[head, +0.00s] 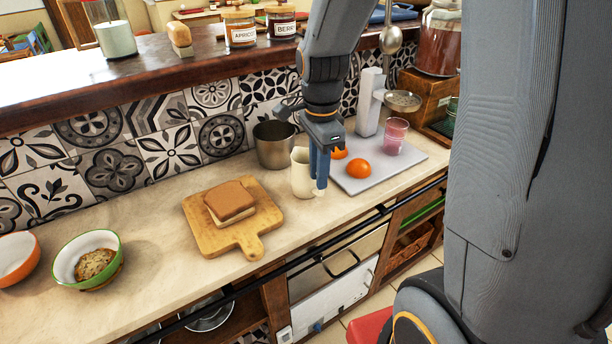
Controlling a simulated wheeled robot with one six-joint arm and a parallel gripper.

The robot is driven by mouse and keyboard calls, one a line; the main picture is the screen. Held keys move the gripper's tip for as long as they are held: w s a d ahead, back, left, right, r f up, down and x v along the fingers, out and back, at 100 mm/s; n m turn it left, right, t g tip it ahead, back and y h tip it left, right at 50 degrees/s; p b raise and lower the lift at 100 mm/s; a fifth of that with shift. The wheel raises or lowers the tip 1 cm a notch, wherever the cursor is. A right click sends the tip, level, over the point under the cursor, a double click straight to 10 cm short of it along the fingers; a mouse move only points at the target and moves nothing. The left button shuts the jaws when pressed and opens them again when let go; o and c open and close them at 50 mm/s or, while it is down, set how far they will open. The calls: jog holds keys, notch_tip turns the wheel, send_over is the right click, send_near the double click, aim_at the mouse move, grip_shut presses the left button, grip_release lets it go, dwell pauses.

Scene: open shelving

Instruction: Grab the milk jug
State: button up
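A cream-white jug (302,178), which looks like the milk jug, stands upright on the counter, left of the grey tray. My gripper (319,183) points down at the jug's right side, with its blue-grey fingers overlapping the jug's right edge. The fingers hide that side of the jug, including any handle there. I cannot tell whether they touch the jug or how far apart they are.
A metal pot (274,150) stands close behind the jug. The grey tray (418,155) with oranges (358,168) and a pink glass (396,137) lies to the right. A wooden board (200,237) with bread (230,200) is to the left. A raised ledge runs behind.

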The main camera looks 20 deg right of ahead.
aim_at(322, 192)
jog(key=shift+s+d+f+p, duration=0.15)
jog(key=shift+f+p, duration=0.1)
jog(key=shift+f, duration=0.75)
jog(key=shift+w+d+f+p, duration=0.1)
jog(key=shift+f+p, duration=0.2)
jog(key=shift+f, duration=0.7)
jog(key=shift+s+d+f+p, duration=0.15)
jog(key=shift+f+p, duration=0.1)
jog(key=shift+f, duration=0.75)
grip_shut()
